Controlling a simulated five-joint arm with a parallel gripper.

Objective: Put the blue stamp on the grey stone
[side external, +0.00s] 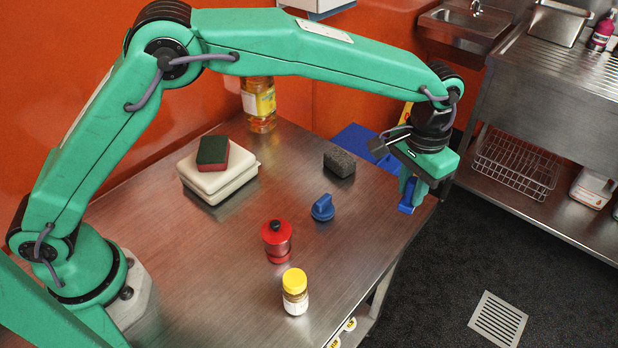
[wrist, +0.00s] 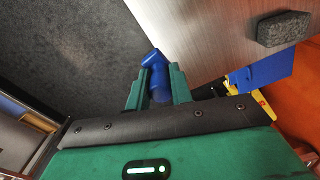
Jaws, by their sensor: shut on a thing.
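The stone also shows at the upper right of the wrist view (wrist: 284,28).
A blue knob-like piece (side external: 322,207), a red canister (side external: 277,241) and a yellow-lidded jar (side external: 295,291) stand on the table (side external: 215,270). A sponge (side external: 212,153) lies on a pale box (side external: 232,187). A bottle (side external: 259,105) stands behind. Table is bare around the stone.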

